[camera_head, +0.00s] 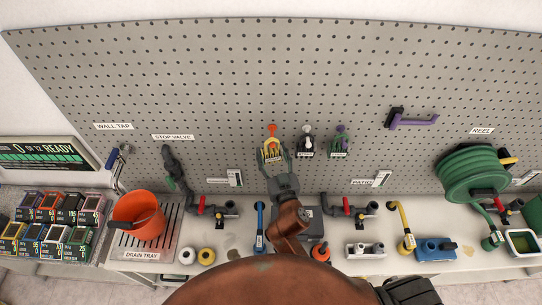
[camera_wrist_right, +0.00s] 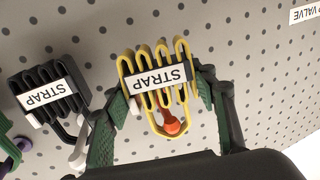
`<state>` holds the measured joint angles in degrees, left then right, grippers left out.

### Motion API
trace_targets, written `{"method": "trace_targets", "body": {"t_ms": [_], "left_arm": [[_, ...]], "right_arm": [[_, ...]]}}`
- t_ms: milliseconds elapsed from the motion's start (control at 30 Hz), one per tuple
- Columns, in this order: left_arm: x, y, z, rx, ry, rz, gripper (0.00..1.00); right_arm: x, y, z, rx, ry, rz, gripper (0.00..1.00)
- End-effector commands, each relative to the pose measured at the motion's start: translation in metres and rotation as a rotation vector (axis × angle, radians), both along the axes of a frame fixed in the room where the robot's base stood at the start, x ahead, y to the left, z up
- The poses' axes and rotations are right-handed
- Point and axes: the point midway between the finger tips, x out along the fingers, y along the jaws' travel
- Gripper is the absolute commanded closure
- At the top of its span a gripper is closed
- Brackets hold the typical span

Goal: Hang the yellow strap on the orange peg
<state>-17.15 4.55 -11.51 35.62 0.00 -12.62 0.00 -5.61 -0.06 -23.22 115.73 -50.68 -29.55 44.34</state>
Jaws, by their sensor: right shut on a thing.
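The yellow strap (camera_head: 270,153) is a folded bundle with a white STRAP label. It shows close up in the right wrist view (camera_wrist_right: 150,55). My right gripper (camera_head: 275,158) is at the pegboard, its green fingers on either side of the strap and shut on it; the fingers also show in the wrist view (camera_wrist_right: 165,88). The orange peg (camera_head: 271,129) shows just above the strap in the head view. Its rounded orange end (camera_wrist_right: 172,125) shows against the strap's loops in the wrist view. I cannot tell whether the loops are around the peg. My left gripper is out of view.
To the right hang a dark strap (camera_head: 306,149) at a white peg and another strap (camera_head: 340,148) at a purple peg, close beside my gripper. The bench below holds an orange bucket (camera_head: 138,214), pipe fittings and a blue block (camera_head: 434,249).

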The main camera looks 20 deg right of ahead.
Motion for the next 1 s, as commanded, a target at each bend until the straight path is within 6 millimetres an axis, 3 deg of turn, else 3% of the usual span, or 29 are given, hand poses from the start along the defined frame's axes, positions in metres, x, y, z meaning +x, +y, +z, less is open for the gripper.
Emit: {"method": "trace_targets", "body": {"t_ms": [500, 1000], "left_arm": [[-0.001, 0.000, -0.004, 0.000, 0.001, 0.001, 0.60], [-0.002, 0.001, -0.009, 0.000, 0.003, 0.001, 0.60]], "right_arm": [[0.027, -0.008, -0.006, 0.002, 0.000, 0.000, 0.72], [0.034, -0.010, -0.011, 0.001, -0.001, 0.000, 0.72]]}}
